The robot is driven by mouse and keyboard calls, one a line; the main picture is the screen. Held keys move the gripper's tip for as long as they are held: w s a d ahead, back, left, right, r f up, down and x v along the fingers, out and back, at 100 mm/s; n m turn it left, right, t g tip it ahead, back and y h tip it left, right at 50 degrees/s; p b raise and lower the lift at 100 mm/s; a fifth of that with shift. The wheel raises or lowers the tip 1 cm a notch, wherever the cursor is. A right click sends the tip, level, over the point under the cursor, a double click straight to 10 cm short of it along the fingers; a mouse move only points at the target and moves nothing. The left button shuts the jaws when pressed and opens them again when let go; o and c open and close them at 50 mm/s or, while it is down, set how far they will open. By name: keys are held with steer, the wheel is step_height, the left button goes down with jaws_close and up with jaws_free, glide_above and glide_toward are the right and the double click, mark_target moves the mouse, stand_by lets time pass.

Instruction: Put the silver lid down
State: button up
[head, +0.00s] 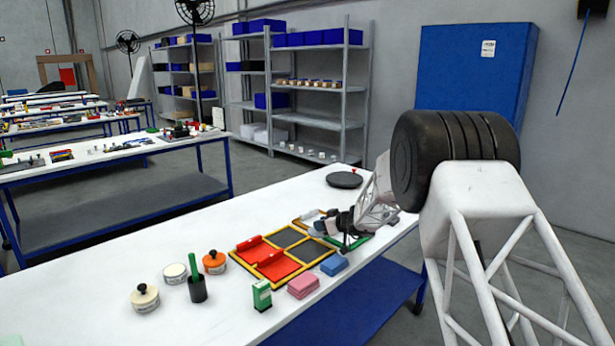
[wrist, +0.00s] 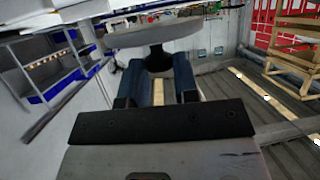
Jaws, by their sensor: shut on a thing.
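The silver lid (wrist: 140,38) is a pale grey disc with a dark knob. In the wrist view its knob (wrist: 159,62) sits between the two fingers of my gripper (wrist: 157,85), which is shut on it. In the head view my gripper (head: 341,221) is over the right end of the yellow-framed tray, partly hidden by my arm. A small grey shape at its tip there is probably the lid (head: 317,229), seen tilted. I cannot tell whether the lid touches anything below.
The yellow-framed tray (head: 234,253) has red and dark compartments. Pink sponges (head: 303,286), a blue sponge block (head: 334,264) and a green box (head: 262,295) stand in front. An orange-topped pot (head: 214,262) and cream pot (head: 145,298) stand left. A dark disc (head: 344,180) lies behind.

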steer(key=s+d+f+m+t+h, duration=0.1)
steer(key=s+d+f+m+h, duration=0.2)
steer(key=d, duration=0.9)
steer(key=s+d+f+m+t+h, duration=0.15)
steer(key=d+f, duration=0.25)
steer(key=d, duration=0.9)
steer(key=s+d+f+m+t+h, duration=0.1)
steer(key=s+d+f+m+h, duration=0.2)
steer(key=d, duration=0.9)
steer(key=s+a+f, duration=0.1)
steer(key=a, duration=0.7)
steer(key=a+f+y, duration=0.1)
steer(key=a+f, duration=0.1)
steer(key=a, duration=0.7)
steer(key=shift+s+f+n, duration=0.3)
steer(key=shift+s+n, duration=0.1)
steer(key=shift+n, duration=0.05)
steer(key=shift+a+t, duration=0.1)
steer(key=shift+t, duration=0.15)
steer(key=s+a+f+n+y, duration=0.1)
steer(key=s+a+f, duration=0.1)
steer(key=f, duration=0.8)
steer(key=s+a+f+n+g+y, duration=0.1)
steer(key=a+f, duration=0.4)
steer(key=f, duration=0.5)
steer(key=shift+s+f, duration=0.15)
steer(key=shift+s, duration=0.4)
steer(key=shift+y, duration=0.35)
